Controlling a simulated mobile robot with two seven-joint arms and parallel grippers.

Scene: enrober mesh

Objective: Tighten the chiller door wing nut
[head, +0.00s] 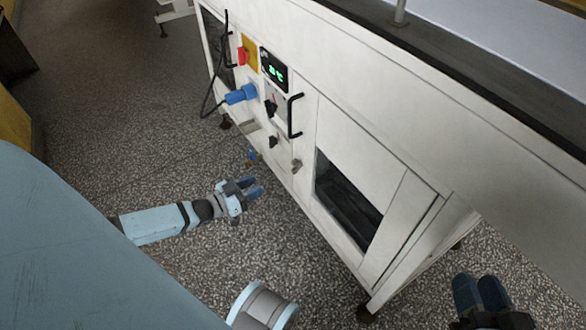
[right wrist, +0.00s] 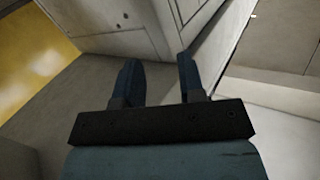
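The chiller door (head: 345,135) is a white panel with a dark window, low on the front of a white machine cabinet. A small grey fitting (head: 296,165), apparently the wing nut, sits beside the door's left edge; its shape is too small to make out fully. My left gripper (head: 258,186) is left of and below this fitting, over the floor, apart from the cabinet, its two blue fingers open and empty. My right gripper (head: 479,286) is at the lower right, past the cabinet's near corner. In the right wrist view it (right wrist: 158,75) is open and empty.
The cabinet front also has a green-lit display (head: 274,69), a red switch on a yellow plate (head: 249,52), a blue plug (head: 241,94) with a black cable, and a black handle (head: 293,115). A conveyor edge runs along the top. Speckled floor (head: 130,90) is free to the left.

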